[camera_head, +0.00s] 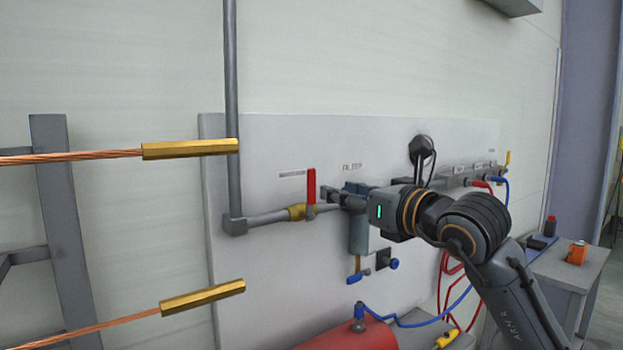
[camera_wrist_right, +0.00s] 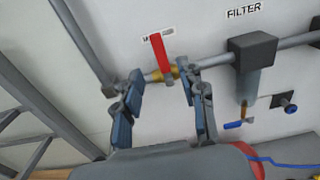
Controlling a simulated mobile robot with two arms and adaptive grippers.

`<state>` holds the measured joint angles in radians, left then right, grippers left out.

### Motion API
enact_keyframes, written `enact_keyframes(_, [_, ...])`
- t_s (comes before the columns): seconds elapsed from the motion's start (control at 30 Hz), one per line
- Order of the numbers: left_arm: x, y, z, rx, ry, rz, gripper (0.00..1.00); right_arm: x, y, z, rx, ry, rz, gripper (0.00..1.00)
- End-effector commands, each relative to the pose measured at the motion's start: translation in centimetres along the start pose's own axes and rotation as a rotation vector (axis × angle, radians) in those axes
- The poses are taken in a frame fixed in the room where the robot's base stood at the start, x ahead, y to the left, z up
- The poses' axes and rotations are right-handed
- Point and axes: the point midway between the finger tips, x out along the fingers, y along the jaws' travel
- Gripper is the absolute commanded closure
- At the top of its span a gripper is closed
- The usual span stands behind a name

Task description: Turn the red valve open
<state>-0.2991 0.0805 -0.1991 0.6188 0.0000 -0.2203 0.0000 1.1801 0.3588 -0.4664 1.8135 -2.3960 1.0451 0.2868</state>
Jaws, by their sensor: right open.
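The red valve handle (camera_head: 311,186) stands upright on a brass valve body (camera_head: 297,212) in the grey pipe on the wall panel. My right gripper (camera_head: 332,195) is just right of the handle in the head view. In the wrist view the right gripper (camera_wrist_right: 160,88) is open, with one finger on each side of the valve. The red handle (camera_wrist_right: 161,54) shows there beyond and between the fingertips, above the brass body (camera_wrist_right: 173,73). Nothing is held between the fingers. I cannot tell whether a finger touches the pipe. My left gripper is not in view.
A filter (camera_head: 358,230) hangs right of the valve, partly behind my right gripper. A red tank (camera_head: 350,336) stands below, with blue and red hoses nearby. Two brass-ended copper strands (camera_head: 190,148) (camera_head: 200,298) stick out from the left. A grey side table (camera_head: 566,268) stands at right.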

Motion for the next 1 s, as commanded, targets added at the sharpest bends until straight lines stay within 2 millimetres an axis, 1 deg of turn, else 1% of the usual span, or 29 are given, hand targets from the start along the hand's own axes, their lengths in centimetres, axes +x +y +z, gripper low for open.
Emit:
enact_keyframes(0.03, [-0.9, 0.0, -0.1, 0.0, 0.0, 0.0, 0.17, 1.3, 0.1, 0.4, 0.003, 0.003, 0.003, 0.59])
enact_keyframes(0.2, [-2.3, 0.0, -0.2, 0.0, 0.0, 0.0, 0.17, 4.9, 0.1, 0.4, 0.002, 0.002, 0.002, 0.59])
enact_keyframes(0.3, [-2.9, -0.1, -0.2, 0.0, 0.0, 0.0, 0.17, 6.7, 0.1, 0.4, 0.002, 0.001, 0.002, 0.59])
enact_keyframes(0.43, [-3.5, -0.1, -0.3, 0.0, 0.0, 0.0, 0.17, 8.4, 0.1, 0.3, 0.002, 0.001, 0.002, 0.59])
enact_keyframes(0.6, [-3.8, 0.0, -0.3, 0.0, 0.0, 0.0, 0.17, 9.5, 0.1, 0.1, 0.0, 0.0, 0.003, 0.59])
enact_keyframes(0.87, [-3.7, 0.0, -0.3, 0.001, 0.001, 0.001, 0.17, 9.7, 0.1, 0.0, 0.0, -0.001, 0.002, 0.59])
enact_keyframes(0.9, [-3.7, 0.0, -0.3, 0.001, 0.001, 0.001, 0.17, 9.7, 0.1, 0.0, 0.0, -0.001, 0.002, 0.61])
enact_keyframes(0.97, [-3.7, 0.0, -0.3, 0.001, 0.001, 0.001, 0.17, 9.7, 0.1, 0.0, 0.0, -0.001, 0.002, 0.74])
enact_keyframes(1.0, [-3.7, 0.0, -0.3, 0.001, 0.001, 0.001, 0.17, 9.7, 0.1, 0.0, 0.0, -0.001, 0.002, 0.82])
